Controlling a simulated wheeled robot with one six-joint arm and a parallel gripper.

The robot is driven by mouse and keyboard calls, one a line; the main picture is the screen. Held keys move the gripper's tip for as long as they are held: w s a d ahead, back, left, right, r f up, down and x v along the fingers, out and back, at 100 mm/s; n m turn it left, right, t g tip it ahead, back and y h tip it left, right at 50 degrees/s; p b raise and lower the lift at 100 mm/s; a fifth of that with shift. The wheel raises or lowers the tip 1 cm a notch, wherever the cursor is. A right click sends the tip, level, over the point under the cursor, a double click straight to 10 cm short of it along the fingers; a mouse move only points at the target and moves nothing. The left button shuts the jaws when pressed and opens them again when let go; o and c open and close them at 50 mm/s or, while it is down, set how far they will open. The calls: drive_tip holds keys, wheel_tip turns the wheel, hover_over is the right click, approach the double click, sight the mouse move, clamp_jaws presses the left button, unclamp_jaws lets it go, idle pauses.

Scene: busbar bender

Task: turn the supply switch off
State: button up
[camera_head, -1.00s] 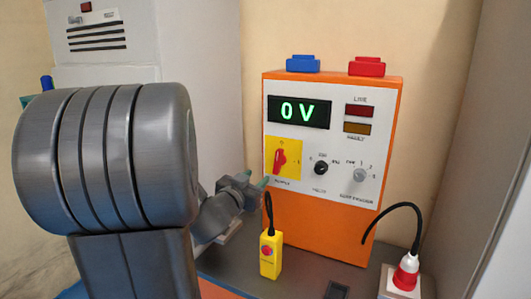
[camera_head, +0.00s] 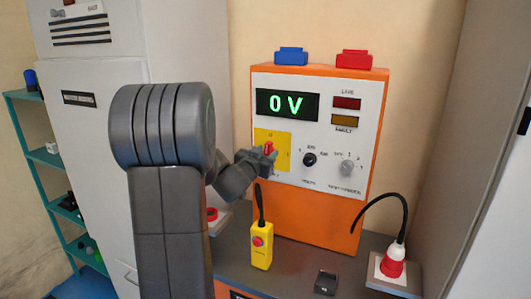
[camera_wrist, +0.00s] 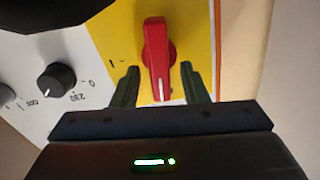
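The supply switch is a red rotary handle (camera_wrist: 158,60) on a yellow plate (camera_head: 284,144) at the left of the orange cabinet's white panel. In the wrist view the handle points down toward my gripper, its white-marked tip between the fingers. My gripper (camera_wrist: 160,88) is open, with a finger on each side of the handle and visible gaps to both. In the head view my gripper (camera_head: 268,154) is in front of the yellow plate and hides part of the switch. The display (camera_head: 287,104) reads 0 V.
Two more knobs, one black (camera_head: 309,159) and one grey (camera_head: 347,168), sit right of the switch. A yellow pendant (camera_head: 261,246) with a red button stands below on the bench. A red plug (camera_head: 393,262) with a black cable is at the right. Teal shelves (camera_head: 45,157) stand far left.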

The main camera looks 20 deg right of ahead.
drive_tip(key=shift+w, duration=0.1)
clamp_jaws()
drive_tip(key=shift+p, duration=0.35)
drive_tip(key=shift+r+n+p, duration=0.15)
drive_tip(key=shift+n+p, duration=0.55)
drive_tip(key=shift+f+n, duration=0.2)
drive_tip(key=shift+n, duration=0.1)
unclamp_jaws()
